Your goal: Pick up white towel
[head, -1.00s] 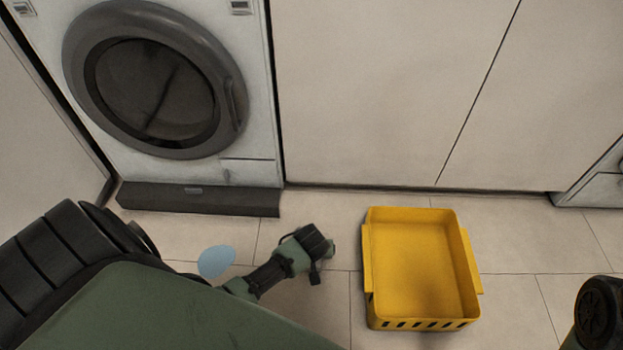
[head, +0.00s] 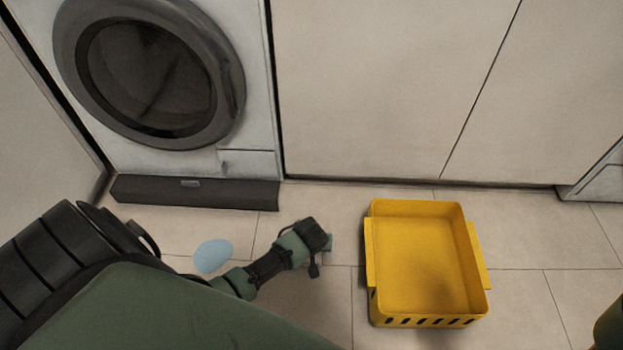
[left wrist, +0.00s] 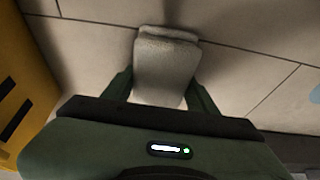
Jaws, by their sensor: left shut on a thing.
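The white towel (left wrist: 166,68) shows in the left wrist view as a folded, off-white fluffy bundle between the two fingers of my left gripper (left wrist: 160,92). The gripper is shut on it. Tile floor shows beyond the towel; how far the towel is above the floor I cannot tell. In the head view my left gripper (head: 328,246) is low over the floor, left of the yellow basket (head: 381,310), and the towel is mostly hidden behind the wrist. My right gripper is not in view.
The yellow basket stands empty on the floor and also shows at the left edge of the left wrist view (left wrist: 20,80). A light blue oval item (head: 213,256) lies on the floor left of my left wrist. A washing machine (head: 245,165) and flat cabinet fronts (head: 390,90) stand behind.

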